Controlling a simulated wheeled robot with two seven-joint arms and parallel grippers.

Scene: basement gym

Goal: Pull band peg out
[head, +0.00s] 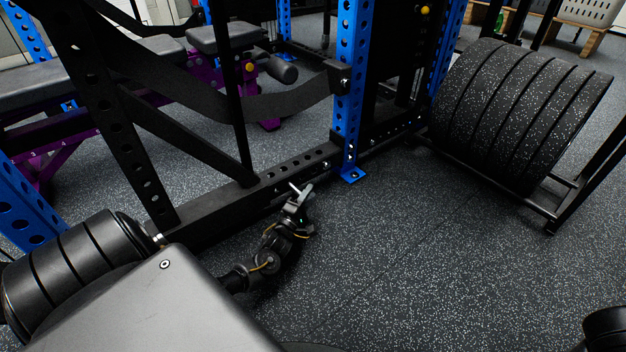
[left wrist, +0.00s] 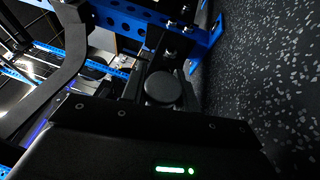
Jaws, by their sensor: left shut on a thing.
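The band peg (head: 294,187) shows in the head view as a small pale rod end at the low black rail of the rack. My left gripper (head: 300,195) is at that rail, shut on the peg, and covers most of it. In the left wrist view a round dark knob (left wrist: 161,88) sits straight ahead, close in front of the gripper body; I take it for the peg's end. How deep the peg sits in the rail is hidden. My right gripper is not in view.
The low black rail (head: 225,200) runs to a blue upright (head: 350,110) bolted to the floor. A black strap (head: 285,103) hangs above it. A rack of speckled weight plates (head: 510,110) stands at right. The speckled floor (head: 400,250) between is clear.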

